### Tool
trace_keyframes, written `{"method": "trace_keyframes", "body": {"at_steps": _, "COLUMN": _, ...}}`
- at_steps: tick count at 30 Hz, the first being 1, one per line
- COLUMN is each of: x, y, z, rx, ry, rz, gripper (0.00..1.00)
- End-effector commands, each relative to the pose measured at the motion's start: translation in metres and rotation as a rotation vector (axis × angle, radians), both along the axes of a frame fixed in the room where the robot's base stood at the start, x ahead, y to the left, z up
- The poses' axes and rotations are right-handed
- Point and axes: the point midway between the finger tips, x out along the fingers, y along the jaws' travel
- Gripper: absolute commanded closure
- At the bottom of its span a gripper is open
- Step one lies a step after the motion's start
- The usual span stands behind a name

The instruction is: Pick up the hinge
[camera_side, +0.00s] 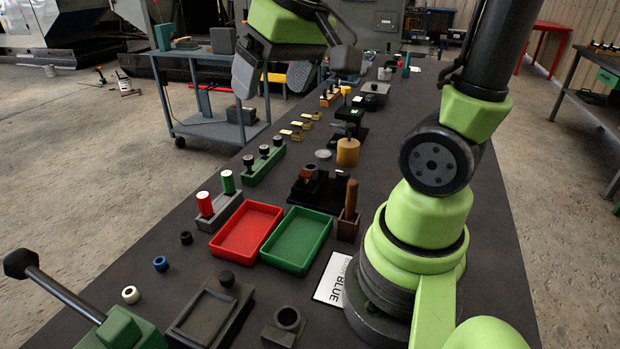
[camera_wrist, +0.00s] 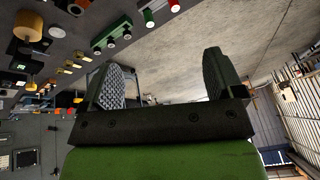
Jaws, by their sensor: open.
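My gripper (camera_side: 274,76) is raised above the far part of the bench, with its two padded fingers spread and nothing between them. In the wrist view my gripper (camera_wrist: 168,72) also shows open and empty. Small brass-coloured pieces (camera_side: 297,134) lie in a short row on the bench, below and to the right of the fingers in the side view; they may be hinges, but they are too small to tell. The brass-coloured pieces also show at the upper left of the wrist view (camera_wrist: 75,64), outside the fingers.
A red tray (camera_side: 221,247) and a green tray (camera_side: 272,258) stand empty side by side. A green block with black knobs (camera_side: 264,167), a yellow cylinder (camera_side: 347,153) and a grey holder with red and green cylinders (camera_side: 221,214) are on the bench. A grey cart (camera_side: 215,125) stands left of it.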

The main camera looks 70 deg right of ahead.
Motion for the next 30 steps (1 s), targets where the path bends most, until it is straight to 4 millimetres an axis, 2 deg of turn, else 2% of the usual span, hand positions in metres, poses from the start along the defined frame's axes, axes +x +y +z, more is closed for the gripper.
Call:
{"method": "trace_keyframes", "body": {"at_steps": 1, "x": 0.011, "y": -0.018, "z": -0.011, "rx": -0.011, "ry": 0.054, "rz": -0.016, "gripper": 0.13}}
{"method": "trace_keyframes", "body": {"at_steps": 3, "x": 0.022, "y": -0.042, "z": -0.027, "rx": -0.026, "ry": 0.116, "rz": -0.024, "gripper": 0.13}}
{"method": "trace_keyframes", "body": {"at_steps": 6, "x": 0.033, "y": -0.078, "z": -0.054, "rx": -0.034, "ry": 0.202, "rz": -0.029, "gripper": 0.13}}
{"method": "trace_keyframes", "body": {"at_steps": 9, "x": 0.036, "y": -0.112, "z": -0.084, "rx": -0.03, "ry": 0.279, "rz": -0.027, "gripper": 0.13}}
{"method": "trace_keyframes", "body": {"at_steps": 13, "x": 0.031, "y": -0.145, "z": -0.119, "rx": -0.014, "ry": 0.355, "rz": -0.02, "gripper": 0.13}}
{"method": "trace_keyframes", "body": {"at_steps": 18, "x": 0.025, "y": -0.165, "z": -0.144, "rx": 0.004, "ry": 0.401, "rz": -0.011, "gripper": 0.13}}
{"method": "trace_keyframes", "body": {"at_steps": 27, "x": 0.023, "y": -0.167, "z": -0.186, "rx": 0.009, "ry": 0.411, "rz": -0.007, "gripper": 0.13}}
{"method": "trace_keyframes", "body": {"at_steps": 30, "x": 0.023, "y": -0.167, "z": -0.194, "rx": 0.007, "ry": 0.409, "rz": -0.006, "gripper": 0.13}}
